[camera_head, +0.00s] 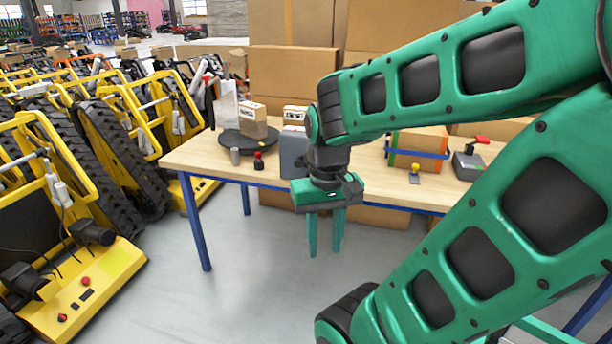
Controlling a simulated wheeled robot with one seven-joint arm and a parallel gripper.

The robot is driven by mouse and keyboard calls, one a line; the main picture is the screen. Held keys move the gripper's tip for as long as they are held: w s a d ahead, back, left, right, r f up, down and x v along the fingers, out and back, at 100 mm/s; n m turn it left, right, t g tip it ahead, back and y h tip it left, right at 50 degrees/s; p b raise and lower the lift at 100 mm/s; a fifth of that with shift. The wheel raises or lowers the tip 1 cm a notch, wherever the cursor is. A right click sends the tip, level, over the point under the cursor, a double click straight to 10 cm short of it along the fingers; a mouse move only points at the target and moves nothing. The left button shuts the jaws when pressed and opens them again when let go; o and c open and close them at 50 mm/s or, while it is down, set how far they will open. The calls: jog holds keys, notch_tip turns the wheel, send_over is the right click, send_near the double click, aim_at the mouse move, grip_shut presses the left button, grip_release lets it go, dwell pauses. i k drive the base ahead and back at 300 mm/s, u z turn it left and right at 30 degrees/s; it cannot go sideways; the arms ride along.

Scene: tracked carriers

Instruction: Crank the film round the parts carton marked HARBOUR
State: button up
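My gripper (325,249) hangs in front of the table's front edge, fingers pointing down. There is a gap between the fingers and nothing is in it. A small brown carton (252,120) with a white label stands on a dark round disc (233,150) on the table's left part. A second small carton with a white label (295,114) is behind a grey upright unit (292,152), beside the disc. The lettering is too small to read, so I cannot tell which is HARBOUR. I cannot make out a crank handle or film for certain; my arm hides part of the table.
The wooden table (185,157) has blue legs. On its right are a carton in a blue frame (421,140), a yellow-topped button (414,174) and a grey box with a red lever (468,162). Large cartons (290,70) stand behind. Yellow tracked carriers (95,285) crowd the left; grey floor lies between.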

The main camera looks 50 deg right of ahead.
aim_at(298, 163)
jog(key=z, duration=0.05)
jog(key=k, duration=1.3)
jog(key=z, duration=0.35)
jog(key=i, duration=1)
jog(key=u, duration=0.05)
